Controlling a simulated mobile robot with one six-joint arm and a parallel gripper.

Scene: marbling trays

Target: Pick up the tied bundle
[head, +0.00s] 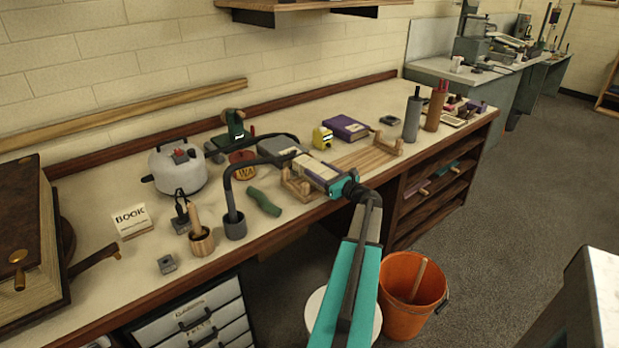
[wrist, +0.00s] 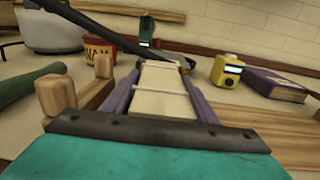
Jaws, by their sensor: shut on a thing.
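The tied bundle (wrist: 162,88) is a cream block with a pale string across it, in the middle of the wrist view. It also shows in the head view (head: 316,168), over the left end of a slatted wooden cradle (head: 368,160). Purple strips flank the bundle in the wrist view. My gripper (head: 322,173), teal behind a dark bar, is shut on it; in the wrist view the gripper (wrist: 160,84) reaches straight ahead along the bundle. I cannot tell whether the bundle still touches the cradle, as its underside is hidden.
A yellow device (head: 322,138) and purple book (head: 346,127) are further back. An orange bucket (head: 400,292) stands on the floor at the front.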

